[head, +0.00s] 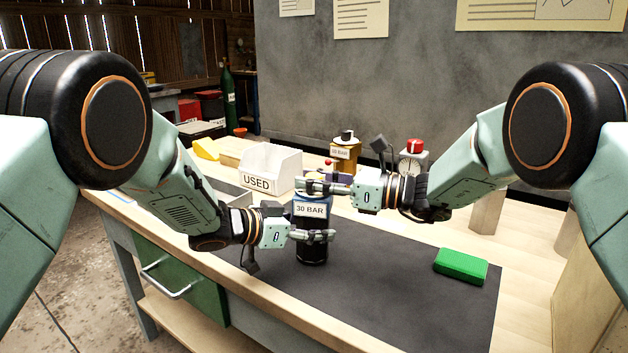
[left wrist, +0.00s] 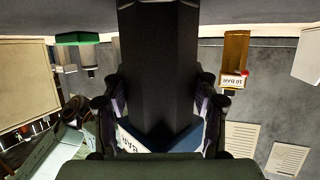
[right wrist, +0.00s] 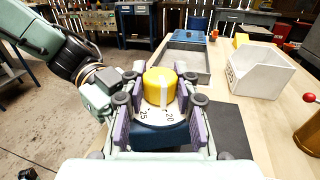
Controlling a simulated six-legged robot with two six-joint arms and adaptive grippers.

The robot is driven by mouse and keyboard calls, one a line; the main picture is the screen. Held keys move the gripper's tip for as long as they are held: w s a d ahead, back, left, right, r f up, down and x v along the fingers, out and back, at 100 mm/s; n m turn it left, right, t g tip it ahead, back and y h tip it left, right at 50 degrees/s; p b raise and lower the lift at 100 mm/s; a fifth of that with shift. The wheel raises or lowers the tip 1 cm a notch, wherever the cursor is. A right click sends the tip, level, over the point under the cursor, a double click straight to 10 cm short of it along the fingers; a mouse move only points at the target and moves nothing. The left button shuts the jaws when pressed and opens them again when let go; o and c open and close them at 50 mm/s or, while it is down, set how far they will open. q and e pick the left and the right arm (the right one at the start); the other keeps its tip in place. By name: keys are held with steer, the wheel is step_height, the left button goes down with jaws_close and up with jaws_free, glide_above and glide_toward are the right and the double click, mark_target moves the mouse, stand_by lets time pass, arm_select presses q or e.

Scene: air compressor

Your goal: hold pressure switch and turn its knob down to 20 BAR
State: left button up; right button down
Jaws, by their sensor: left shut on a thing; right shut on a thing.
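The pressure switch (head: 311,212) stands upright over the dark mat, with a blue upper body labelled 30 BAR and a black lower part (left wrist: 160,75). My left gripper (head: 318,236) is shut around the black part. My right gripper (head: 320,187) is shut on the yellow knob (right wrist: 160,86) on top; its fingers flank the knob in the right wrist view (right wrist: 162,118). The knob's white stripe points towards the dial edge between the 25 and 20 marks. The rest of the dial is hidden by fingers and knob. Whether the base touches the mat is unclear.
A white USED bin (head: 283,160) and a grey tray (right wrist: 187,62) stand beyond the switch. A yellow 10 BAR unit (head: 346,155) and a gauge with a red cap (head: 414,160) stand behind my right gripper. A green block (head: 461,266) lies right on the mat (head: 400,300), otherwise clear in front.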

steer(key=shift+n+g+y, duration=0.3)
steer(key=shift+n+g, duration=0.6)
steer(key=shift+g, duration=0.5)
steer(key=c, duration=1)
jaws_free()
steer(key=d, duration=0.4)
steer(key=s+d, duration=0.1)
steer(key=d, duration=0.3)
steer(key=s+d, duration=0.1)
steer(key=d, duration=0.2)
steer(key=shift+d, duration=0.4)
